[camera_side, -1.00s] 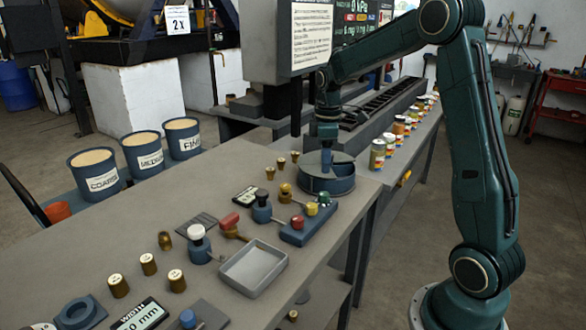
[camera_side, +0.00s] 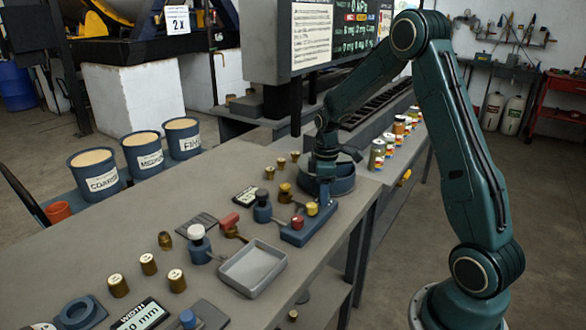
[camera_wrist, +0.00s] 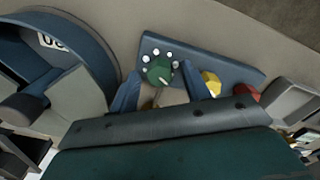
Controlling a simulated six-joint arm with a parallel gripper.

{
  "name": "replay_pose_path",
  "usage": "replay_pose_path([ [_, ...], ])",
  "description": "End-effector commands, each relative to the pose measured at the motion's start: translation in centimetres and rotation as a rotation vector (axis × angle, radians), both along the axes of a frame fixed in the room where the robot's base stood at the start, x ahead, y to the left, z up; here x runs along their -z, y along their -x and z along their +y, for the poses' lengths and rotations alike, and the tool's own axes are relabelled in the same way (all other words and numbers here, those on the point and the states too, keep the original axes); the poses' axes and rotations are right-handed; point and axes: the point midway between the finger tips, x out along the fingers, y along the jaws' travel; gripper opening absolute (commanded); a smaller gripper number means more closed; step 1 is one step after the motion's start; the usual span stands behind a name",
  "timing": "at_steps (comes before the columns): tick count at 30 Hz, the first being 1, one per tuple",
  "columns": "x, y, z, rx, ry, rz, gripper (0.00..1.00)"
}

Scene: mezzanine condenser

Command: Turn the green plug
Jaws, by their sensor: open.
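The green plug (camera_wrist: 160,70) has a round faceted head with a pale line on it, and a row of white dots curves past it. It sits at one end of a blue block (camera_wrist: 225,68), which also shows in the side view (camera_side: 297,236). The yellow plug (camera_wrist: 211,83) and red plug (camera_wrist: 246,94) stand along the same block. My gripper (camera_wrist: 159,73) is open, with one finger to each side of the green plug in the wrist view; contact cannot be told. In the side view my gripper (camera_side: 324,193) hides the green plug.
A round blue tub (camera_side: 343,186) stands close behind my gripper. A black-knobbed blue holder (camera_side: 262,212) is left of the block, and a grey tray (camera_side: 253,267) lies in front. Several labelled cans (camera_side: 378,155) line the right. The table's right edge is near.

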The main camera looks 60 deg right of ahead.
Motion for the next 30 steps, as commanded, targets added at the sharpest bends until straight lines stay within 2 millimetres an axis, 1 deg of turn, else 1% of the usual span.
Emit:
replay_pose_path([
  [3,0.00,0.00,0.01,0.000,0.000,0.000,0.47],
  [4,0.00,0.00,0.01,0.000,0.000,0.000,0.45],
  [8,-0.01,0.00,0.00,0.000,0.000,0.000,0.20],
  [9,-0.01,0.00,0.00,0.000,0.000,0.000,0.12],
  [10,-0.01,0.00,0.00,0.000,0.000,0.000,0.06],
  [11,-0.01,0.00,0.00,0.000,0.000,0.000,0.02],
  [22,-0.03,0.00,-0.01,0.037,0.000,0.000,0.02],
  [30,-0.05,-0.03,-0.02,0.168,0.000,0.000,0.02],
])
